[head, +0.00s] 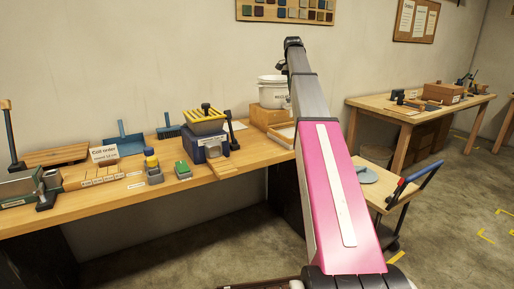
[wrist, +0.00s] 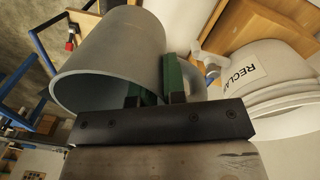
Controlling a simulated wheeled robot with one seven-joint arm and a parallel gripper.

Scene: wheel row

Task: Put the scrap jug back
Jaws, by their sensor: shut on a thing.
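The grey scrap jug (wrist: 108,62) fills the upper left of the wrist view, its wide round mouth facing the lower left. My gripper (wrist: 158,88) has green-padded fingers shut on the jug at its handle side. Part of the handle shows right of the fingers. A white bucket (wrist: 268,72) lettered "RECLA…" is close by at the right of the wrist view. The bucket also stands on a wooden block in the head view (head: 272,92). My arm hides the gripper and jug in the head view. I cannot tell the jug's tilt or contents.
A long wooden workbench (head: 225,162) runs along the wall, with a blue box with a yellow top (head: 206,135), brushes and small blocks. A cart (head: 378,190) with a blue handle stands right of my arm. A second table (head: 365,105) is at the back right.

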